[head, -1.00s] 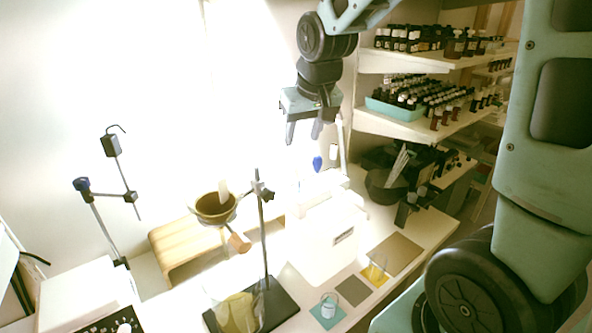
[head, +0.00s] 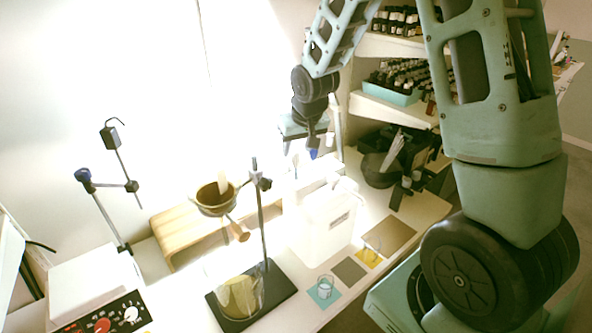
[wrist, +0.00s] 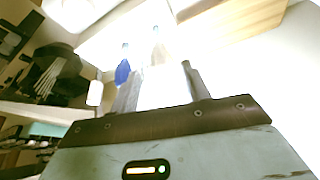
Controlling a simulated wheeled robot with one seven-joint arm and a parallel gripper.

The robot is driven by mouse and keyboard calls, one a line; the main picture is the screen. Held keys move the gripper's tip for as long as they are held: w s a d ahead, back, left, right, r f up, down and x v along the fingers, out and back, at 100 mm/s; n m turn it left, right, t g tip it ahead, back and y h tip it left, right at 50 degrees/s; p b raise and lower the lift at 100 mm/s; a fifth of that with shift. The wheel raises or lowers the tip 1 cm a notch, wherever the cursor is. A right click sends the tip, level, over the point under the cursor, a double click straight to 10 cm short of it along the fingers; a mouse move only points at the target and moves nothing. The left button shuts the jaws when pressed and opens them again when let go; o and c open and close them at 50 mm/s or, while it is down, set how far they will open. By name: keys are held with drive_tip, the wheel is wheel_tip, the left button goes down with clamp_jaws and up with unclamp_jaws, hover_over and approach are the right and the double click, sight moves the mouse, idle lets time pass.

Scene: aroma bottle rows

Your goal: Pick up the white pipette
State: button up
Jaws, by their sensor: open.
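My gripper (head: 300,149) is open, pointing down above the back of the bench near a pale stand. In the wrist view my gripper (wrist: 162,72) has its two fingers apart, with a bright, washed-out area between them. A white piece that looks like the white pipette (wrist: 95,93) hangs just left of the left finger, outside the jaws. It seems to show in the head view (head: 330,139), right of the gripper. A blue piece (wrist: 122,72) is close by the left fingertip; in the head view it is partly behind the gripper.
A white jug-like container (head: 318,228) stands in front of the gripper. Shelves with dark bottles (head: 399,75) and a dark mortar (head: 378,170) are on the right.

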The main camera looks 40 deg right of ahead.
sight(296, 173)
drive_tip(key=shift+p+x, duration=1)
drive_tip(key=shift+x, duration=1.5)
drive_tip(key=shift+s+a+f, duration=0.1)
drive_tip(key=shift+s, duration=0.05)
drive_tip(key=shift+c, duration=0.4)
drive_tip(key=c, duration=0.6)
